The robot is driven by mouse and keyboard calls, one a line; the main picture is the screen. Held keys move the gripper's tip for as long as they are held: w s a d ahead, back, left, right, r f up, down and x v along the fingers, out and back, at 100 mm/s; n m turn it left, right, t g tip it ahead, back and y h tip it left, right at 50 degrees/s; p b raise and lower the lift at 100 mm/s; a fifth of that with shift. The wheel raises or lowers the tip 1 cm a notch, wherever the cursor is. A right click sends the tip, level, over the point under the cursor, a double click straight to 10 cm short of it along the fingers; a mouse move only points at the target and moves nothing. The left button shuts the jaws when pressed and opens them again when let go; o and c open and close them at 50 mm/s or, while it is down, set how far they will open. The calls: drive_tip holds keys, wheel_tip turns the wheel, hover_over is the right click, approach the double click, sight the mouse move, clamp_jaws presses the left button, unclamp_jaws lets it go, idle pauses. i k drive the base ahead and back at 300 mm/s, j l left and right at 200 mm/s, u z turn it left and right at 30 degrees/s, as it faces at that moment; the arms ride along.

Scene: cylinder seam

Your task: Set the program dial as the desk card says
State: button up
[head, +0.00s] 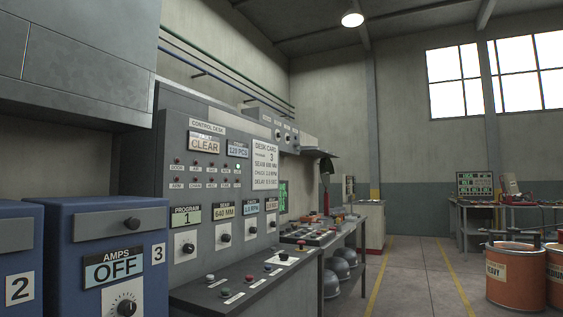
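The program dial (188,248) is a dark knob on a white plate at the left of the grey control desk (145,155). Above it the PROGRAM display (187,216) reads 1. The white desk card (265,165) is on the upright panel; its program line appears to read 3, and its smaller lines are hard to read. Beside the program dial are similar dials for seam (225,237), chuck (252,229) and a fourth setting (272,224). The seam display reads 640 MM. My gripper is not in view.
Several push buttons (223,293) line the desk's front ledge. A CLEAR display (204,144) sits above indicator lamps. Blue cabinets (105,220) stand close at left, one showing AMPS OFF. Orange drums (515,275) stand at right. The floor (415,275) between is clear.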

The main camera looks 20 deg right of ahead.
sight(188, 247)
drive_tip(key=i+l, duration=0.35)
drive_tip(key=l, duration=0.15)
drive_tip(key=i+l, duration=0.35)
drive_tip(key=l, duration=0.15)
